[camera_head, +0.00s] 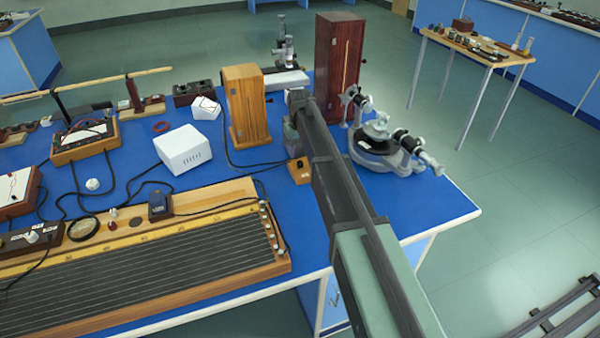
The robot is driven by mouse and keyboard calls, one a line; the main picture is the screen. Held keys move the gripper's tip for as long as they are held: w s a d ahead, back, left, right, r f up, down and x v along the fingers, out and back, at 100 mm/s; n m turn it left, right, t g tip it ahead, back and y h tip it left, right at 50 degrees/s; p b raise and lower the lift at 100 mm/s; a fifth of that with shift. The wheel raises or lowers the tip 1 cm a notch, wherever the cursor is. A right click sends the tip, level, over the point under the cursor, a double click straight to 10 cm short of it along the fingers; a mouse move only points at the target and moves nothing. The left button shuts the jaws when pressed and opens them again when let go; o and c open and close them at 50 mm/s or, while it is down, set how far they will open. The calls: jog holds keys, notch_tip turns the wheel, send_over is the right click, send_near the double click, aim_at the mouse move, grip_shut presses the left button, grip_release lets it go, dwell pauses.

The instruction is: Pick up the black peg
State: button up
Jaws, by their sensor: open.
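A small wooden block (299,174) stands on the blue bench top, just left of my arm. A short black piece (298,162) sits upright on it and looks like the black peg. My gripper (291,140) hangs at the far end of my arm, just behind and left of the block in the picture. It is open, and I see nothing held in it. Its fingertips are mostly hidden by my arm, so its exact gap to the peg is unclear.
A light wooden cabinet (246,108) stands close left of my gripper, and a tall dark red cabinet (345,55) behind. A spectrometer (385,145) stands right of my arm. A white box (183,149) and a long wired wooden board (140,262) lie left.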

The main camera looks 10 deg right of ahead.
aim_at(300, 161)
notch_tip(300, 161, down, 5)
jog(key=b, duration=0.5)
jog(key=shift+s+a+f, duration=0.1)
jog(key=shift+s+f, duration=0.05)
jog(key=shift+f, duration=0.05)
jog(key=shift+r, duration=0.25)
grip_shut()
